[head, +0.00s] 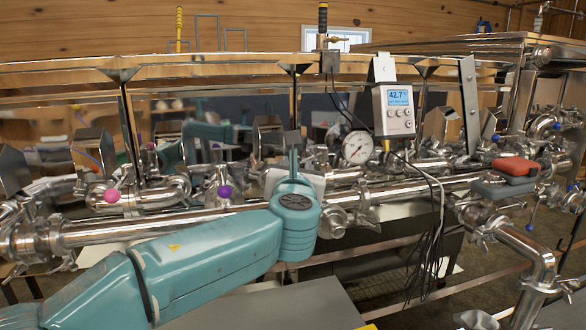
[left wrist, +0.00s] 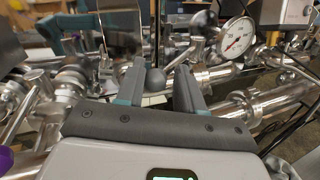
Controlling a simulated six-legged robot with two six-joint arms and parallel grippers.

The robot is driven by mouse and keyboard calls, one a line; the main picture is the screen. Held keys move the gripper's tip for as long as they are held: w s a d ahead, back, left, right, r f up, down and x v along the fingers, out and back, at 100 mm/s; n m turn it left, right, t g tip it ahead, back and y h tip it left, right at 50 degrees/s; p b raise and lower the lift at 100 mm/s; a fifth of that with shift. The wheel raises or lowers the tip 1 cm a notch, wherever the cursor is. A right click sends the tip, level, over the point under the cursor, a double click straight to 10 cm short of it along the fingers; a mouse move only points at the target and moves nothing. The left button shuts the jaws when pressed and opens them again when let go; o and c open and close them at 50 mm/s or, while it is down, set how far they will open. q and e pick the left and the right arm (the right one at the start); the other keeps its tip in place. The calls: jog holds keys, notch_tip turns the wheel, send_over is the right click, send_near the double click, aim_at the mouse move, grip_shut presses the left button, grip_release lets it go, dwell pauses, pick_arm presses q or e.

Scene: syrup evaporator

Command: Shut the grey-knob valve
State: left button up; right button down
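The grey knob (left wrist: 155,80) is a round dark-grey ball in the left wrist view, between the two fingers of my left gripper (left wrist: 161,68). The fingers are apart, with gaps visible beside the ball; I cannot tell how deep between them it sits. In the head view my left wrist covers the area in front of the pipe, and I cannot make out the grey knob or the fingertips there. The valve body below the knob is mostly hidden by the gripper. My right gripper is not in view.
A pink knob (head: 112,196) and a purple knob (head: 225,191) are on valves to the left. A pressure gauge (head: 357,148) and a display box (head: 395,111) with hanging cables stand close on the right. Steel pipes crowd the area.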

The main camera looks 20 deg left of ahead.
pick_arm(q)
jog(key=o, duration=0.4)
jog(key=shift+a+r, duration=0.15)
jog(key=shift+a, duration=0.05)
jog(key=shift+c, duration=0.2)
jog(key=shift+w, duration=0.15)
jog(key=shift+s+d, duration=0.2)
jog(key=shift+s, duration=0.1)
jog(key=b+v, duration=0.2)
jog(key=v, duration=1.3)
jog(key=shift+s, duration=0.35)
